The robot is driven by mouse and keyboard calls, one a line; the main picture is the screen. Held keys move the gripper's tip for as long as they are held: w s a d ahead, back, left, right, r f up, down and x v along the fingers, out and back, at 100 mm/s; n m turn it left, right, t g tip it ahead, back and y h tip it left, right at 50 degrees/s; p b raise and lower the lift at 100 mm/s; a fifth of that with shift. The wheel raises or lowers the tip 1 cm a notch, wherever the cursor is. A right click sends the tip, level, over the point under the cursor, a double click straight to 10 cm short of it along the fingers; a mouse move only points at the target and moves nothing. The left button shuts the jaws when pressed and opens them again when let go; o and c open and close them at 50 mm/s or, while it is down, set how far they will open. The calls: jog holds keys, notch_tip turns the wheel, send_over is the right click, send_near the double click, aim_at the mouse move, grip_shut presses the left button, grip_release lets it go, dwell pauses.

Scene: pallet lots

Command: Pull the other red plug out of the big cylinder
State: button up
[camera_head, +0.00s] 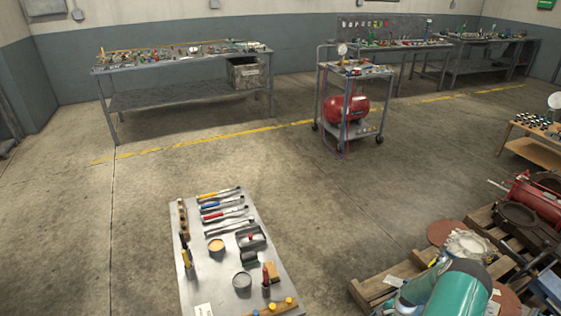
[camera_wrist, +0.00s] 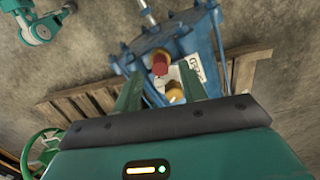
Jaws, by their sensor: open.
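In the wrist view a blue housing (camera_wrist: 142,48), which looks like the big cylinder, fills the upper middle and lies tilted. A red plug (camera_wrist: 160,62) sticks out of its near face. A yellow-orange plug or cap (camera_wrist: 174,91) sits just below the red one. My gripper (camera_wrist: 161,73) is open, with one green finger on each side of the red plug in the picture. I cannot tell whether the fingers touch the plug or how deep they reach. The plug is not visible in the head view.
Wooden pallet slats (camera_wrist: 75,104) lie beside the housing. A metal table (camera_head: 215,285) with tools and a small red item (camera_head: 250,237) in a dark tray stands at lower middle. A pallet (camera_head: 378,289) with parts is at lower right. Open floor (camera_head: 370,190) lies beyond.

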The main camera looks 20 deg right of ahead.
jog(key=shift+a+f, duration=0.1)
jog(key=shift+f, duration=1.1)
dwell(0.4)
grip_shut()
jog(key=shift+r, duration=0.15)
jog(key=shift+d+r, duration=0.2)
jog(key=shift+r, duration=2.65)
